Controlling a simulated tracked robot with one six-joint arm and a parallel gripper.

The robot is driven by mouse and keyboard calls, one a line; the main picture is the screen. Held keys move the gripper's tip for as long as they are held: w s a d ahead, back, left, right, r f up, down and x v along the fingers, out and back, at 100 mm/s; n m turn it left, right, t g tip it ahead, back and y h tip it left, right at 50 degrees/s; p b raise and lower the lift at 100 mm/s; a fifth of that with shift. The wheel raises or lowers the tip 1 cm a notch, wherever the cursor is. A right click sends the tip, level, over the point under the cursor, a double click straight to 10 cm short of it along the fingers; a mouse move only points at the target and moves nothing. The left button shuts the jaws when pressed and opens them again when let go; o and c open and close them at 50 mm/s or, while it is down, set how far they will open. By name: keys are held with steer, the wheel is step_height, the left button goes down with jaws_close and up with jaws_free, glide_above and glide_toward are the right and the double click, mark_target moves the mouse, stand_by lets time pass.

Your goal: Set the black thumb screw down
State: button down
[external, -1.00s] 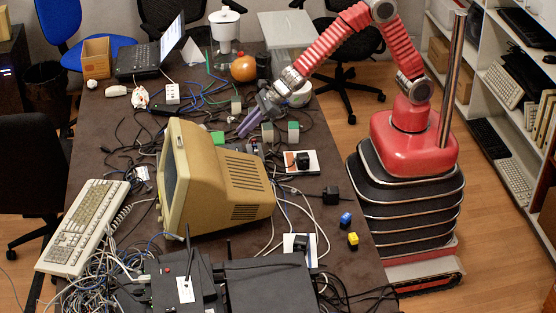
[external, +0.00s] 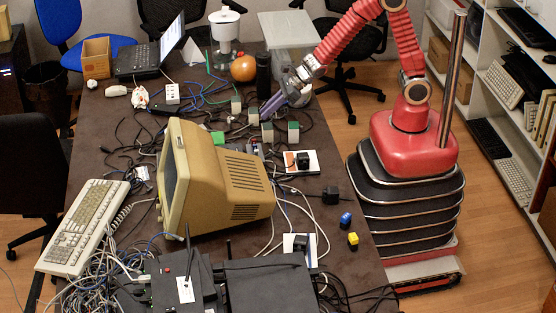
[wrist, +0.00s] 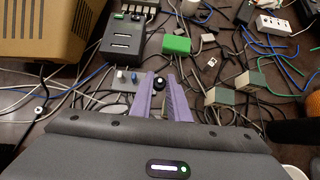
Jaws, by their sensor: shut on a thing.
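My gripper (external: 266,113) reaches over the far right part of the dark table, its purple fingers pointing down and to the left. In the wrist view, my gripper (wrist: 163,82) has its two purple fingers close together around a small dark round piece, the black thumb screw (wrist: 160,84). The screw sits between the fingertips and is mostly hidden by them. In the external view the screw is too small to make out. I cannot tell how high the fingertips are above the table.
Small grey-green blocks (wrist: 249,80) stand right of my fingers, and a green block (wrist: 177,44) lies ahead. A dark grey box (wrist: 124,37) is at the upper left. Loose cables cover much of the table. A beige monitor (external: 245,190) stands nearer the camera.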

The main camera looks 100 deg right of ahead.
steer(key=shift+m+h, duration=0.3)
steer(key=shift+s+d+f, duration=0.6)
steer(key=shift+d+f, duration=0.2)
steer(key=shift+d, duration=0.1)
steer(key=shift+s+d+f, duration=0.6)
steer(key=shift+d+f, duration=0.2)
steer(key=shift+d, duration=0.1)
steer(key=shift+w+d+f, duration=0.3)
steer(key=shift+d+f, duration=0.1)
steer(key=shift+d, duration=0.1)
steer(key=w+d+n+g+y, duration=0.1)
steer(key=w+d+n+y, duration=0.2)
steer(key=w, duration=0.7)
steer(key=w+d+n+g+y, duration=0.2)
steer(key=w+d+n+y, duration=0.2)
steer(key=w+d+n, duration=0.3)
steer(key=w+d, duration=0.1)
steer(key=w, duration=0.2)
steer(key=shift+w+r+n, duration=0.15)
steer(key=shift+r+n, duration=0.15)
steer(key=shift+r, duration=0.05)
